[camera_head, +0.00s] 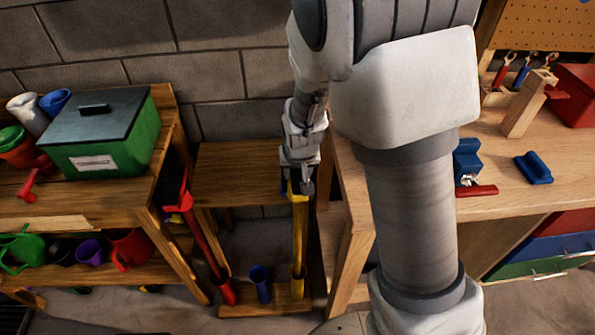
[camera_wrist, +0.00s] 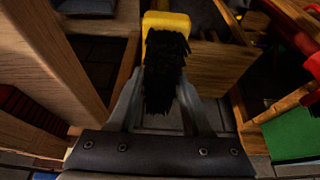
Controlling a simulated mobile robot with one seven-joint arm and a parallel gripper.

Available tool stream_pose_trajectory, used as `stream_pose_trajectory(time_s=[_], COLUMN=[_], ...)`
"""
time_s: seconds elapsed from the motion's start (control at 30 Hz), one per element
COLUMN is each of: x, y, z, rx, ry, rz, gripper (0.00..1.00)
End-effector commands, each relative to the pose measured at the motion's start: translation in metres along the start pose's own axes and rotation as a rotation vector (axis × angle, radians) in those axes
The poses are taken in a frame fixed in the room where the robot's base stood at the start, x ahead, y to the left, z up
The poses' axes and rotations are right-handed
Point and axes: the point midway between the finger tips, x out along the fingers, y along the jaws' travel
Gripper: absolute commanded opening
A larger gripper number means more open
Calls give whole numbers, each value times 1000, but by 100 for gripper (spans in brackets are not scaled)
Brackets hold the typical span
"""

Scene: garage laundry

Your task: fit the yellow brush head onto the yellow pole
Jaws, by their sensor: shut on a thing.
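The yellow brush head (camera_wrist: 165,20) with black bristles (camera_wrist: 168,70) sits between the two fingers of my gripper (camera_wrist: 165,105) in the wrist view. The fingers are shut on it, with the bristles facing the camera. In the head view, my gripper (camera_head: 303,186) hangs at the top of the yellow pole (camera_head: 300,245). The pole stands upright in a yellow socket on a low wooden rack. The brush head is mostly hidden by my gripper in the head view. I cannot tell whether it touches or sits on the pole.
A red pole with a red head (camera_head: 200,235) leans in a red socket to the left. An empty-looking blue socket (camera_head: 260,284) stands between the poles. A shelf with a green box (camera_head: 100,140) is at left. A wooden workbench (camera_head: 350,195) stands close at right.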

Motion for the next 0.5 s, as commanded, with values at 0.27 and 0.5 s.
stream_pose_trajectory(time_s=[0.27,0.5], x=[6,8], y=[0,0], z=[2,3], rx=[0,0], ry=[0,1], rz=[0,0], gripper=[0,60])
